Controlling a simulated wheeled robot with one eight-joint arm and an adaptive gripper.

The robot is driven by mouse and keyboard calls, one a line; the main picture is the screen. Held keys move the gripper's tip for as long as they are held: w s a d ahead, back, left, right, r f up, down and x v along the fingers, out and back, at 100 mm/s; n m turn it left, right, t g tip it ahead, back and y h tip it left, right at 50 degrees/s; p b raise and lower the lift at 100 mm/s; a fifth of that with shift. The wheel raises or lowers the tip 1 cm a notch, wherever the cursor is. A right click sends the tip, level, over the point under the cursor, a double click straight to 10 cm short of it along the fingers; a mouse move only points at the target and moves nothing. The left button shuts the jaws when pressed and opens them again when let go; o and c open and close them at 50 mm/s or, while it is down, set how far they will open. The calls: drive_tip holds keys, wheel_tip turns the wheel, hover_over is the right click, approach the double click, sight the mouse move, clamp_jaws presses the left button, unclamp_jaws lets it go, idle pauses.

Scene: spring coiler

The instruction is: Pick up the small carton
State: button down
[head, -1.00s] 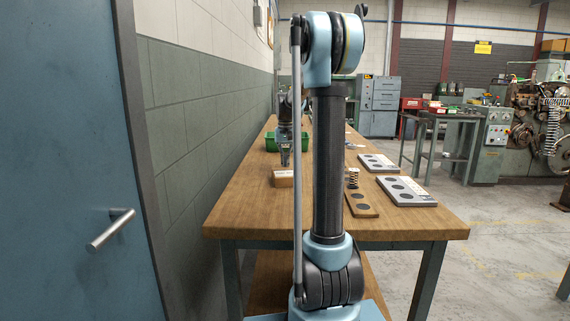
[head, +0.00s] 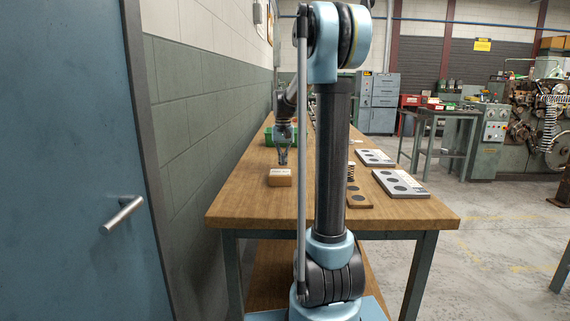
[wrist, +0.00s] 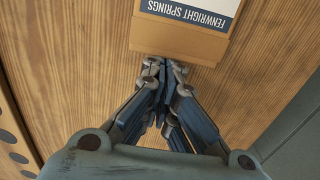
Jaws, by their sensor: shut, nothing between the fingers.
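The small carton (head: 280,178) is a brown box with a white label, sitting on the wooden workbench (head: 240,205) near its front left. In the wrist view the carton (wrist: 189,45) shows at the top, with a dark blue and white label reading "FENWRIGHT SPRINGS". My gripper (head: 282,162) is behind and above the carton in the head view. In the wrist view my gripper (wrist: 164,66) has its fingertips together at the carton's near edge, with nothing between them. I cannot tell whether they touch the carton.
A green bin (head: 271,139) stands behind my gripper. A spring (head: 351,171) stands on a small wooden board (head: 357,199) to the right, partly hidden by my arm. Grey plates with dark discs (head: 400,184) lie along the right edge. The wall runs close on the left.

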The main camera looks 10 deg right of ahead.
drive_tip(key=s+a, duration=0.1)
drive_tip(key=s, duration=0.7)
drive_tip(key=s+a, duration=0.2)
drive_tip(key=s, duration=0.6)
drive_tip(key=s+a, duration=0.1)
drive_tip(key=s, duration=0.8)
drive_tip(key=shift+a, duration=0.35)
